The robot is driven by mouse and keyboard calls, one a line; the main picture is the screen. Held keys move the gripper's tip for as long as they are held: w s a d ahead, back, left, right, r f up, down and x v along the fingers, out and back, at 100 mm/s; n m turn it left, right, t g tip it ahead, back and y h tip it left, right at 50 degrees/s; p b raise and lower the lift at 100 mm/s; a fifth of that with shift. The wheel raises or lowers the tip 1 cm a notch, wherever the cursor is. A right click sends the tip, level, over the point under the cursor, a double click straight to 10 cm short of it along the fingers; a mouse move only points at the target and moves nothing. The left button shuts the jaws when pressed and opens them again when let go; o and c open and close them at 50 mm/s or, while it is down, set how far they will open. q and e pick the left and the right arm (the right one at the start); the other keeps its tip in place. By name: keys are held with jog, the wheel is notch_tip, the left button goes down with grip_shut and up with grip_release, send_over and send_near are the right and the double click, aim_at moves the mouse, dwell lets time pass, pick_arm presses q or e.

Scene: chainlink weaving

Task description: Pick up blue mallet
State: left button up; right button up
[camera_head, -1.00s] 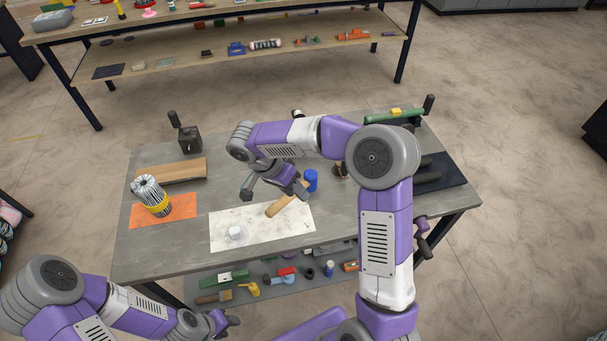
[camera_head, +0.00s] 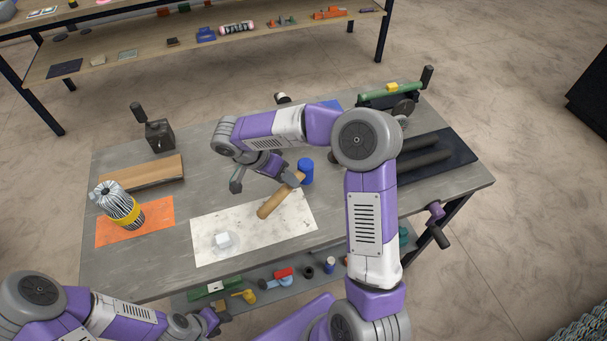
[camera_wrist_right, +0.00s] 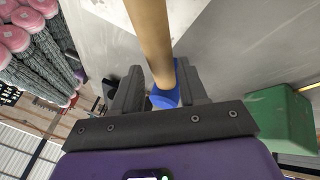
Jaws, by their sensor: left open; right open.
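The blue mallet lies on the workbench (camera_head: 130,270), its blue head (camera_head: 306,172) on the grey top and its wooden handle (camera_head: 272,206) over the white sheet (camera_head: 215,245). My right gripper (camera_head: 266,184) is open above the handle's head end. In the right wrist view, the handle (camera_wrist_right: 150,35) runs between the spread fingers (camera_wrist_right: 158,88), and the blue head (camera_wrist_right: 166,98) shows beyond them. I cannot tell whether a finger touches the handle. My left gripper (camera_head: 216,318) is open, low in front of the bench and away from the mallet.
A white block (camera_head: 223,241) sits on the sheet. A striped bundle with a yellow band (camera_head: 118,208) stands on an orange mat (camera_head: 160,218) at left. A wooden board (camera_head: 140,173) and dark vise (camera_head: 159,135) are behind. Dark rollers (camera_head: 425,160) lie at right.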

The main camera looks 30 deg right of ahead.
jog(key=x, duration=0.3)
jog(key=shift+d+f+b, duration=0.25)
jog(key=shift+f+b, duration=0.05)
jog(key=shift+b, duration=0.05)
grip_shut()
jog(key=shift+r, duration=0.1)
